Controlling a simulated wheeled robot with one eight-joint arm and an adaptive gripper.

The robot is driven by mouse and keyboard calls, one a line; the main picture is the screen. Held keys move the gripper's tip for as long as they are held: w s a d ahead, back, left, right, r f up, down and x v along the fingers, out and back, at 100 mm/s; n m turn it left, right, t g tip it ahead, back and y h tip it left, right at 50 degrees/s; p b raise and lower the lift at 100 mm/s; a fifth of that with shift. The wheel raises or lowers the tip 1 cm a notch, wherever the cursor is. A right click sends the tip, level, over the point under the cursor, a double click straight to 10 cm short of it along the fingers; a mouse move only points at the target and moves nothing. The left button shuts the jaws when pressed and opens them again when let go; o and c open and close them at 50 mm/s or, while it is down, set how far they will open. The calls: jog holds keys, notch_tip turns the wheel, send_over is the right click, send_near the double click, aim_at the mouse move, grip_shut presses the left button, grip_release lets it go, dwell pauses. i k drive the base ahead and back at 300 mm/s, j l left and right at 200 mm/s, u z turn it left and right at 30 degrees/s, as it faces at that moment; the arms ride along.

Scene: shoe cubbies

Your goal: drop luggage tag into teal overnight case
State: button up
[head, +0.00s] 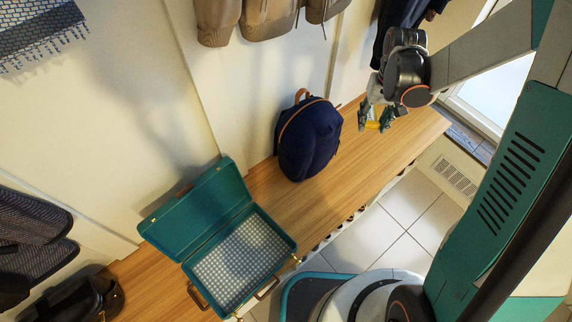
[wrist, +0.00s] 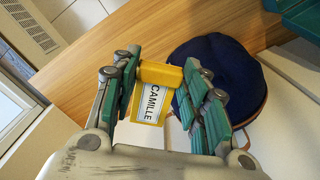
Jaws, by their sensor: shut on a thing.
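My gripper (head: 376,117) is above the right part of the wooden bench, right of the backpack. In the wrist view my gripper (wrist: 160,85) is shut on a yellow luggage tag (wrist: 150,107) with a white label reading CAMILLE. The tag also shows in the head view (head: 373,125), partly hidden by the fingers. The teal overnight case (head: 262,281) stands open on the bench at lower left in the head view, its lid (head: 195,208) raised toward the wall and its checked lining bare. A teal corner (wrist: 303,18) shows at the wrist view's top right.
A navy backpack (head: 309,140) stands on the bench (head: 262,187) between my gripper and the case. Coats (head: 265,18) hang above. A dark bag (head: 92,297) sits left of the case. Tiled floor (head: 408,222) lies in front.

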aim_at(242, 253)
jog(key=u, duration=1.95)
jog(key=k+l+u, duration=0.1)
jog(key=k, duration=0.8)
